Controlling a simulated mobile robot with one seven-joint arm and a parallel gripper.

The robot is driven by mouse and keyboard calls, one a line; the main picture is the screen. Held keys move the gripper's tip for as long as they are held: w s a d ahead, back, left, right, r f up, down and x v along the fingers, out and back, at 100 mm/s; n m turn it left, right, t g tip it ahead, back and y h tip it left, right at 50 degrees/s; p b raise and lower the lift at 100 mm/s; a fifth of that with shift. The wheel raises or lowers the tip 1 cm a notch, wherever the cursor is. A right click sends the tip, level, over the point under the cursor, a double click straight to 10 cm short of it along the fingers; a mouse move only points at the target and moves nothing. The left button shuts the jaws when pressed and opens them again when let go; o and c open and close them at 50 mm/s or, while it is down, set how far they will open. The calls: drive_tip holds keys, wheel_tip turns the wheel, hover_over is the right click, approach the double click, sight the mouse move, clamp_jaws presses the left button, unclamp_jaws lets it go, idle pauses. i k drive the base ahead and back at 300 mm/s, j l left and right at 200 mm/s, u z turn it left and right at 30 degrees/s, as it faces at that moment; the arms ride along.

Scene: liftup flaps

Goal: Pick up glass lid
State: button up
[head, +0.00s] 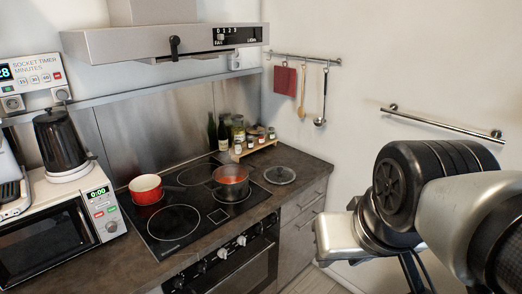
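The glass lid (279,175) lies flat on the dark countertop, just right of the stove's hob. It is round and clear, with a dark rim and a knob in the middle. Nothing covers it in the head view. My arm reaches in from the right edge, to the right of the lid and well apart from it. I cannot make out my gripper's fingers in this view.
A steel pot (230,183) with red contents and a red pot (146,188) stand on the hob (174,221). A wooden rack (255,148) of jars and bottles stands behind the lid. A range hood (160,42) hangs above. A wall rail (440,122) is at right.

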sight(278, 175)
drive_tip(key=i+l+u, duration=0.35)
drive_tip(key=i+l, duration=0.25)
drive_tip(key=i+l+u, duration=0.15)
drive_tip(key=i+l, duration=0.2)
drive_tip(key=i+l+u, duration=0.35)
drive_tip(key=i+l, duration=0.2)
drive_tip(key=l, duration=0.3)
drive_tip(key=i+l+u, duration=0.15)
drive_tip(key=l, duration=0.3)
drive_tip(key=i, duration=0.05)
